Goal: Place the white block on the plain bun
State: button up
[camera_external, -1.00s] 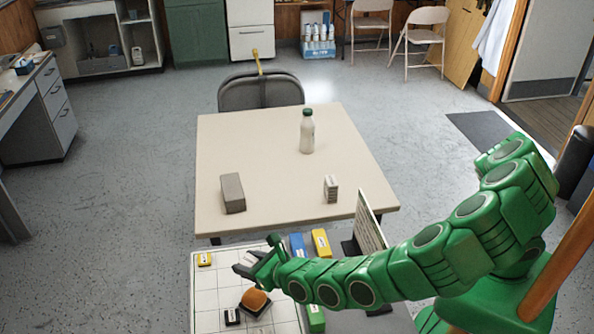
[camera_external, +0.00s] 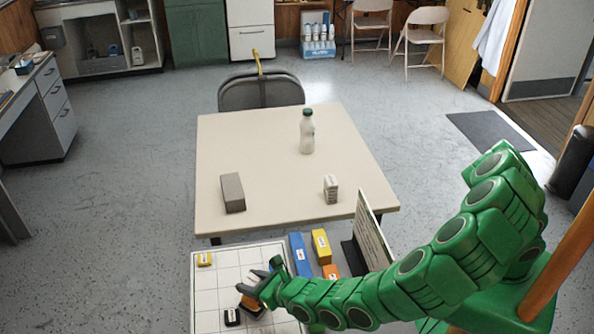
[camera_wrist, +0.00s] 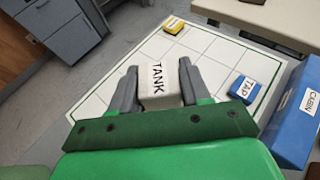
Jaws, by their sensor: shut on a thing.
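A white block (camera_wrist: 160,83) lettered "TANK" sits between the two fingers of my gripper (camera_wrist: 158,92) in the wrist view. The gripper is shut on it. In the external view my gripper (camera_external: 260,284) is over the white gridded board, at the brown bun on its dark base (camera_external: 250,308). My gripper hides much of the bun, and I cannot tell whether the block touches it. The bun does not show clearly in the wrist view.
The board (camera_external: 214,285) carries a yellow block (camera_external: 204,259), a small black block (camera_external: 232,317) and a blue "TAP" block (camera_wrist: 244,89). Blue (camera_external: 299,254), yellow (camera_external: 321,246) and orange (camera_external: 331,272) blocks lie right of it. An upright panel (camera_external: 372,228) stands near my arm.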

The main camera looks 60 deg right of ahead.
jog(key=shift+f, duration=0.8)
jog(key=shift+f, duration=0.15)
jog(key=o, duration=1.1)
jog(key=shift+s+r, duration=0.1)
jog(key=shift+r, duration=0.1)
jog(key=shift+v, duration=5.9)
